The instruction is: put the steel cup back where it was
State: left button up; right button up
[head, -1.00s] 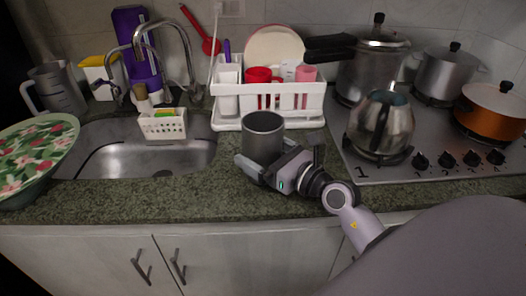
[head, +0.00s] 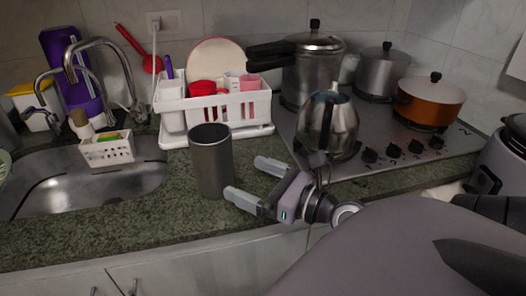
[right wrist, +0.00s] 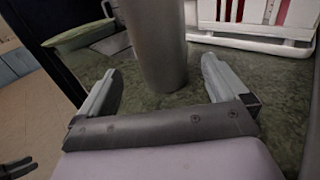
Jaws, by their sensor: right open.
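The steel cup (head: 212,165) is a tall grey cylinder. It stands upright on the green granite counter, in front of the white dish rack and right of the sink. My right gripper (head: 246,178) is open and empty to the right of the cup, its fingers pointing toward it. In the right wrist view the cup (right wrist: 157,45) rises just beyond and between the two open fingertips (right wrist: 158,82). The cup's bottom rests on the counter there. My left gripper is not in view.
The white dish rack (head: 214,112) stands behind the cup. The sink (head: 90,187) with a white sponge basket (head: 107,150) is at left. A kettle (head: 328,127) stands on the stove (head: 420,150) at right. Counter in front of the cup (head: 130,235) is clear.

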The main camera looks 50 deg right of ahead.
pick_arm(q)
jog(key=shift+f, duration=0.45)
pick_arm(e)
jog(key=shift+v, duration=1.05)
